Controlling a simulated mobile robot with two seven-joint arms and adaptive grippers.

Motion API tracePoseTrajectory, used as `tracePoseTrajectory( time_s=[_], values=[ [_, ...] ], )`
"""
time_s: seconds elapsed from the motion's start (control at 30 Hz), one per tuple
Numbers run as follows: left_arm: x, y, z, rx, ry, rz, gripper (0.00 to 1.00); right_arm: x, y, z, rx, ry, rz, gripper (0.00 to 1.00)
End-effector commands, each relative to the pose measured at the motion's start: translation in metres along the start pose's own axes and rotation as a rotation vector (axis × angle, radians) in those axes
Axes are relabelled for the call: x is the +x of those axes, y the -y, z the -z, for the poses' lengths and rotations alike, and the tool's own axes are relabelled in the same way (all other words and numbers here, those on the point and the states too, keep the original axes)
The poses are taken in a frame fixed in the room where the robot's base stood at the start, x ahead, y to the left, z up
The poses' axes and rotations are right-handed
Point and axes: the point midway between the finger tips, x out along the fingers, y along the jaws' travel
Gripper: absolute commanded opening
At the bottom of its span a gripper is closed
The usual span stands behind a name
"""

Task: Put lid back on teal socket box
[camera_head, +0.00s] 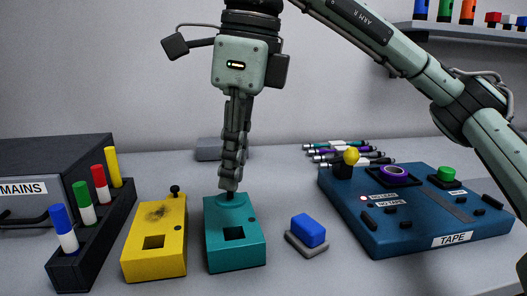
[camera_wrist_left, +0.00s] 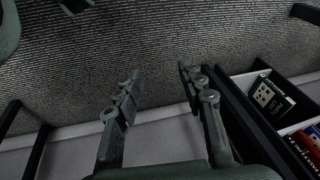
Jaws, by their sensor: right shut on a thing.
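The teal socket box (camera_head: 235,255) stands on the table at the front middle, with a square dark opening in its front top. My right gripper (camera_head: 230,188) points straight down at the back of its top and is shut on what looks like the teal lid (camera_head: 250,213). The fingertips hide the part they grip. The lid appears to lie on or right at the box; I cannot tell whether it is fully seated. My left gripper (camera_wrist_left: 157,78) is open and empty over carpeted floor in the left wrist view.
A scorched yellow box (camera_head: 153,265) with a black knob stands close on the left. A blue block (camera_head: 309,230) on a grey base is right. The blue tape panel (camera_head: 400,237) is farther right; a black rack (camera_head: 88,240) with coloured cylinders is far left.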

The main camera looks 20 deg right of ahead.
Motion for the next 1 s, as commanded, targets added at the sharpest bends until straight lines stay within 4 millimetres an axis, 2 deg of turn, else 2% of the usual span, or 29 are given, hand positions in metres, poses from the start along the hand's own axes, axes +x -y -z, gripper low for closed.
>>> tracePoseTrajectory(
  time_s=[0.23, 0.3, 0.8, 1.0],
  values=[
    [-0.003, 0.001, -0.003, 0.0, 0.007, 0.006, 0.4, 0.008, -0.007, 0.0, -0.012, -0.004, -0.002, 0.0],
    [-0.016, 0.004, -0.004, 0.004, 0.001, 0.014, 0.4, 0.012, -0.006, 0.0, -0.012, -0.004, -0.001, 0.0],
    [-0.065, 0.009, 0.0, 0.0, -0.045, 0.036, 0.4, 0.043, -0.006, 0.005, -0.009, -0.002, -0.001, 0.0],
    [-0.063, 0.0, 0.02, 0.008, -0.128, 0.017, 0.4, 0.045, -0.006, 0.006, -0.01, -0.003, -0.001, 0.0]
  ],
)
